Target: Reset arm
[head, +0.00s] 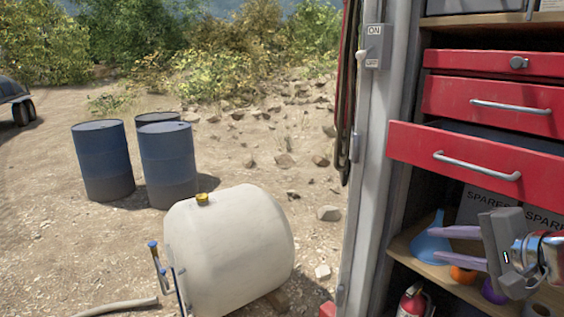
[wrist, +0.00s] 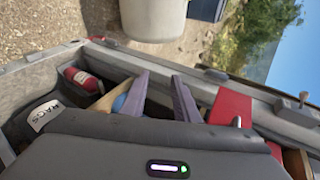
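My gripper (head: 432,245) is at the lower right in the head view, in front of the cabinet's shelf and below the pulled-out red drawer (head: 480,160). Its two purple-grey fingers point left and are spread apart, with nothing seen held between them. In the wrist view the gripper (wrist: 160,77) also shows open fingers with a clear gap. A blue funnel (head: 431,244) stands on the shelf behind the fingertips, partly hidden by them. The funnel also shows in part beside a finger in the wrist view (wrist: 120,103).
Orange (head: 462,274) and purple round items sit under the gripper, beside SPARES boxes (head: 475,205). A fire extinguisher (head: 413,302) stands below. The cabinet's grey door post (head: 372,190) is left of the gripper. Outside are a cream tank (head: 230,245) and blue barrels (head: 103,160).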

